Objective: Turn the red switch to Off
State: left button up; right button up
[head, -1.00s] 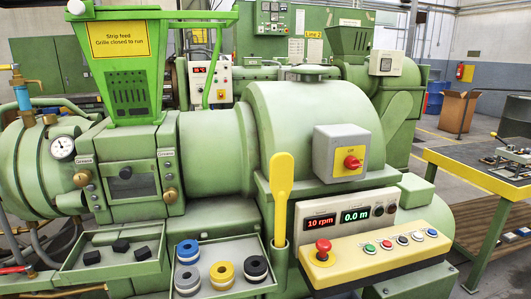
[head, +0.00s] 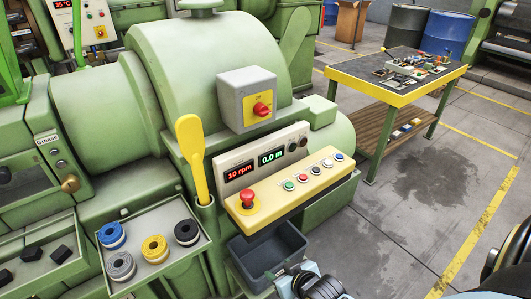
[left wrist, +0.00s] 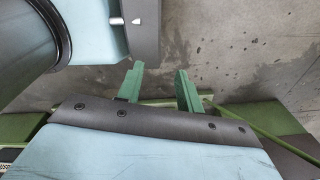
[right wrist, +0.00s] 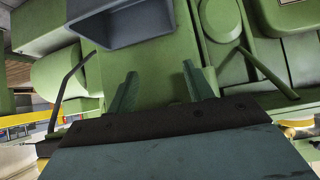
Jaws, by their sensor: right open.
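The red switch (head: 262,110) is a rotary knob on a yellow plate. The plate is on the front of a grey box (head: 233,100) mounted on the green extruder (head: 185,60). The plate's lettering is too small to read, so I cannot tell the knob's setting. My right gripper (head: 287,271) is at the bottom of the head view, well below the switch and apart from it. In the right wrist view its two green fingers (right wrist: 161,84) are spread and empty. My left gripper (left wrist: 160,80) is open and empty in the left wrist view, over the grey floor. The wrist views do not show the switch.
A control panel (head: 305,180) with a red mushroom button (head: 247,198) juts out below the switch. A dark grey bin (head: 262,250) is below the panel. A tray (head: 160,285) holds coloured rings. A yellow-edged workbench (head: 345,84) stands right.

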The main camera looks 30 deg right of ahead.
jog(key=w+r+t+p, duration=0.1)
jog(key=w+r+t, duration=0.1)
jog(key=r, duration=0.8)
jog(key=w+r+t+p, duration=0.2)
jog(key=r, duration=0.9)
jog(key=m+t+h, duration=0.2)
jog(key=m+t, duration=0.1)
jog(key=t, duration=0.5)
send_near(264, 114)
pick_arm(q)
jog(key=r, duration=0.1)
jog(key=d+r, duration=0.1)
jog(key=r, duration=0.2)
jog(key=shift+w+d+r+p, duration=0.2)
jog(key=shift+w+r+p, duration=0.05)
jog(key=shift+p, duration=0.15)
pick_arm(e)
jog(key=x, duration=0.6)
jog(key=f+x, duration=0.1)
jog(key=x, duration=0.2)
jog(key=shift+w+d, duration=0.3)
jog(key=shift+w, duration=0.15)
jog(key=shift+r, duration=0.1)
jog(key=c, duration=0.9)
